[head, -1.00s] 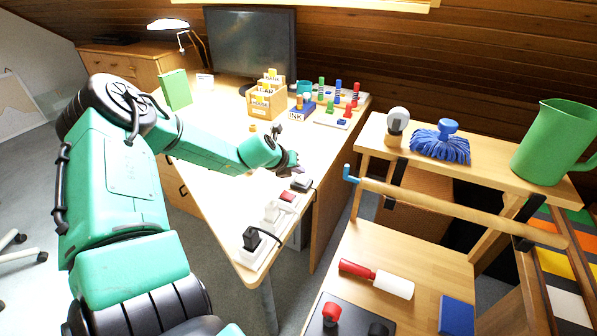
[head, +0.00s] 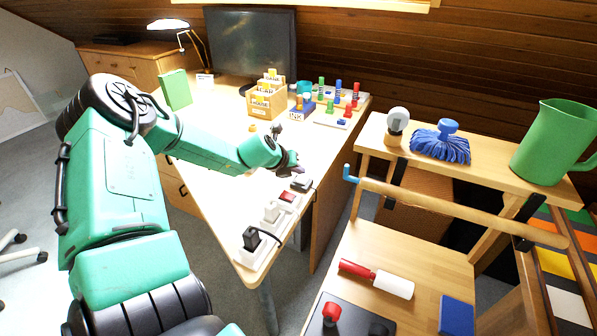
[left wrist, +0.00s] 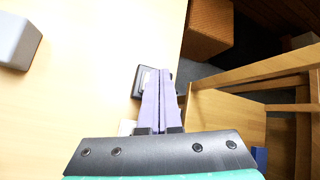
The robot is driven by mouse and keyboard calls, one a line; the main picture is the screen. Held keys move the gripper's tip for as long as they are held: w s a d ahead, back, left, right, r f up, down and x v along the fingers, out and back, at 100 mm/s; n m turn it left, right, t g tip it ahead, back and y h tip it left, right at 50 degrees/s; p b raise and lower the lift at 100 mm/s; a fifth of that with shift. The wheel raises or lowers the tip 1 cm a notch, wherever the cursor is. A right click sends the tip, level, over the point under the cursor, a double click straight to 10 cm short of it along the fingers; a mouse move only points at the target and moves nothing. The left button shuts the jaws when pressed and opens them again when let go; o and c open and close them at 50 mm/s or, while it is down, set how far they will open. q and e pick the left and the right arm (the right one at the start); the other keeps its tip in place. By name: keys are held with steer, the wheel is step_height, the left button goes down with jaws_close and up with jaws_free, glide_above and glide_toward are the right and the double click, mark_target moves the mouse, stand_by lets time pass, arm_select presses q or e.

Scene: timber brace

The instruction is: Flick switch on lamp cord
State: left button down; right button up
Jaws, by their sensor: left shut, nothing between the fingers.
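A small black switch box (head: 301,184) with a pale top lies near the right edge of the desk, just past the end of the power strip. In the left wrist view the dark box (left wrist: 138,82) shows partly behind my fingertips. My left gripper (head: 294,168) is shut and empty, just above and beside the box; I cannot tell whether it touches. Its purple fingers (left wrist: 159,85) are together in the wrist view. The desk lamp (head: 168,24) stands at the back left with a bright white shade. My right gripper is not in view.
A white power strip (head: 250,259) with a black plug (head: 251,238) and a red switch (head: 287,197) lies along the desk edge. A wooden workbench (head: 440,250) with a raised shelf and a long rail stands to the right. The desk middle is fairly clear.

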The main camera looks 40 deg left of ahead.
mark_target(300, 181)
arm_select(q)
steer(key=shift+f, duration=0.1)
stand_by(0.3)
steer(key=shift+a+f+b, duration=0.1)
steer(key=shift+f+b, duration=0.25)
steer(key=shift+b, duration=0.05)
steer(key=shift+f+b, duration=0.3)
stand_by(0.4)
steer(key=shift+r+p, duration=0.7)
steer(key=shift+r, duration=0.15)
steer(key=r+p, duration=0.3)
steer(key=d+r+p, duration=0.1)
steer(key=r, duration=0.1)
steer(key=shift+w, duration=0.1)
steer(key=shift+a+f, duration=0.1)
